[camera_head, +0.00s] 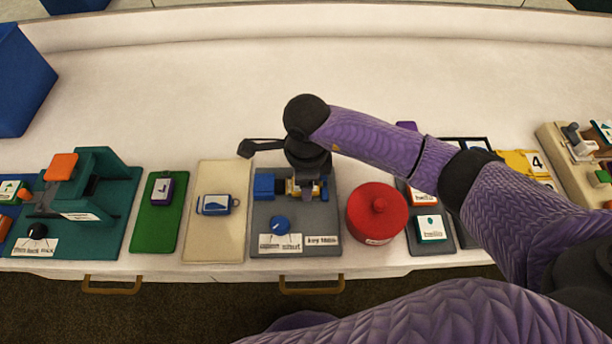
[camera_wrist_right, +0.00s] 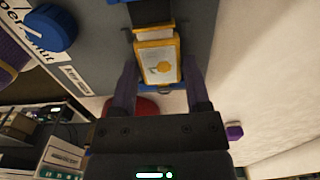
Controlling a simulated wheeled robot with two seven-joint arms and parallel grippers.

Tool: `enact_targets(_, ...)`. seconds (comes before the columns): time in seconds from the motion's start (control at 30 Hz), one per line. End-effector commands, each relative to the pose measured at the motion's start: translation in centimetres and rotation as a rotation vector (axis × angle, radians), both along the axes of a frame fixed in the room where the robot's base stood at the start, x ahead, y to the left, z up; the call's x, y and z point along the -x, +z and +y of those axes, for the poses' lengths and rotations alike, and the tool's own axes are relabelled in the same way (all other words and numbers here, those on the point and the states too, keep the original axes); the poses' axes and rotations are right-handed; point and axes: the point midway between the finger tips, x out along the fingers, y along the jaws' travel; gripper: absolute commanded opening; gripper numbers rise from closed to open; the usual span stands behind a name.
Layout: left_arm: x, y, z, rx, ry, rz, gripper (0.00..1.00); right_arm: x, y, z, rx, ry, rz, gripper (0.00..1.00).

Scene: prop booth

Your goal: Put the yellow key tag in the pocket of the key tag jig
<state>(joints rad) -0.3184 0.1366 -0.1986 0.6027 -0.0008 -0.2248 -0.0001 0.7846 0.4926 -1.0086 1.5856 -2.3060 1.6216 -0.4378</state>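The key tag jig (camera_head: 265,212) is a grey board with a blue block (camera_head: 264,186), a blue knob (camera_head: 280,224) and labels on its front. The yellow key tag (camera_wrist_right: 159,62) lies at the jig between blue parts, its pale face showing in the right wrist view. In the head view only a bit of its yellow (camera_head: 291,187) shows beneath my right gripper. My right gripper (camera_wrist_right: 160,72) is over the jig, fingers apart on either side of the tag, with small gaps seeming to show. Whether the tag is fully seated is hidden. My left gripper is not in view.
A red lidded pot (camera_head: 377,212) stands close right of the jig. A beige board (camera_head: 212,243) with a blue tag (camera_head: 215,204) and a green board (camera_head: 163,229) with a purple tag (camera_head: 163,190) lie left. The table (camera_head: 190,100) behind is clear.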

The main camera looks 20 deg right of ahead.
Motion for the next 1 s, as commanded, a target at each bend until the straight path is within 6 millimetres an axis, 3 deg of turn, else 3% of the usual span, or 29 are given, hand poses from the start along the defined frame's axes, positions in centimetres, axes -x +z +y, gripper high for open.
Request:
enact_targets(0.03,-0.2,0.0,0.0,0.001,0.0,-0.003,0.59,0.0,0.0,0.0,0.0,0.0,0.0,0.73)
enact_targets(0.13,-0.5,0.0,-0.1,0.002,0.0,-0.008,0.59,0.0,0.0,0.0,0.0,0.0,0.0,0.94)
enact_targets(0.17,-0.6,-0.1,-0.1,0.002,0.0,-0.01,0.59,0.0,0.0,0.0,0.0,0.0,0.0,0.95)
enact_targets(0.4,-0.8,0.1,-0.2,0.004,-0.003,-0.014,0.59,0.0,0.4,0.0,0.0,0.0,-0.001,0.95)
enact_targets(0.73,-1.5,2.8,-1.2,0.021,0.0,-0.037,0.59,-0.1,8.2,0.0,0.001,0.001,-0.004,0.95)
enact_targets(0.83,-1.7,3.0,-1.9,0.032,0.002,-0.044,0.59,-0.1,9.5,0.0,0.0,0.001,-0.003,0.95)
enact_targets(1.0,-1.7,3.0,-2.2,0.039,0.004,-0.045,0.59,0.0,10.0,0.0,0.0,0.0,0.0,0.95)
